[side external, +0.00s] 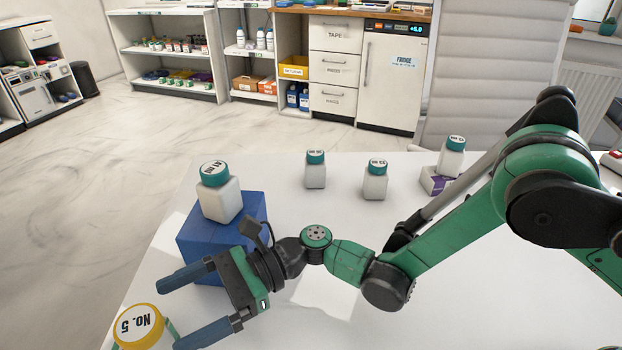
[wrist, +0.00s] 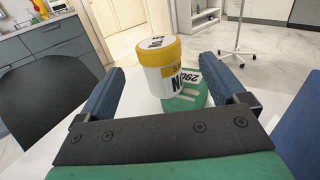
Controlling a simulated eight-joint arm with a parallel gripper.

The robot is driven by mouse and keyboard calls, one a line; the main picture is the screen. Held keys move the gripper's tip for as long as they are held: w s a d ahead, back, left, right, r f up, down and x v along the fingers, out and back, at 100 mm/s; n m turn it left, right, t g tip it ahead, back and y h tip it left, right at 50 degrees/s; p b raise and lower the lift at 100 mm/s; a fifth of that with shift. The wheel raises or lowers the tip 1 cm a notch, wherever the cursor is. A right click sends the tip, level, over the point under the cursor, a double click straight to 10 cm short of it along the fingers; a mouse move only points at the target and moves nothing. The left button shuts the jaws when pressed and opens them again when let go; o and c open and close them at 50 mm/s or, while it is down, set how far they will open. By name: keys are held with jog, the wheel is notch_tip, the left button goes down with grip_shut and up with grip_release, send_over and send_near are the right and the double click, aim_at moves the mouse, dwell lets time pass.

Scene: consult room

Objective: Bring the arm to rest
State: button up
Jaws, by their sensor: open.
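My gripper (side external: 191,306) is open, with its two blue fingers spread apart low over the white table, at the left of the side external view. It also shows in the wrist view (wrist: 168,92). A white jar with a yellow lid marked No. 5 (side external: 137,326) stands just beyond the fingertips. In the wrist view the jar (wrist: 172,72) is upright on a green base (wrist: 190,97), seen between the fingers. Nothing is held. My arm reaches in from the right, low over the table.
A blue block (side external: 190,246) stands close behind my gripper with a teal-lidded bottle (side external: 220,199) on top. Bare table (side external: 275,180) lies between.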

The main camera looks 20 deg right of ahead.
jog(key=shift+d, duration=0.3)
jog(key=w+d+r+n+t+h, duration=0.1)
jog(key=d, duration=0.1)
jog(key=w+d+r+n+t+h, duration=0.1)
jog(key=d+n, duration=0.1)
jog(key=w+d+r+n+t+h, duration=0.1)
jog(key=w+d+r+t+h, duration=0.1)
jog(key=shift+d+n, duration=0.25)
jog(key=shift+n, duration=0.15)
jog(key=s+d+n+t+h, duration=0.2)
jog(key=d+n+h, duration=0.1)
jog(key=d, duration=0.6)
jog(key=s+d+r+n+t+h, duration=0.1)
jog(key=d+n+h, duration=0.3)
jog(key=d, duration=0.6)
jog(key=s+d+r+n+t+h, duration=0.1)
jog(key=s+d+n+t+h, duration=0.2)
jog(key=d+h, duration=0.3)
jog(key=d+n, duration=0.1)
jog(key=d, duration=0.3)
jog(key=shift+d+h, duration=0.15)
jog(key=shift+h, duration=0.25)
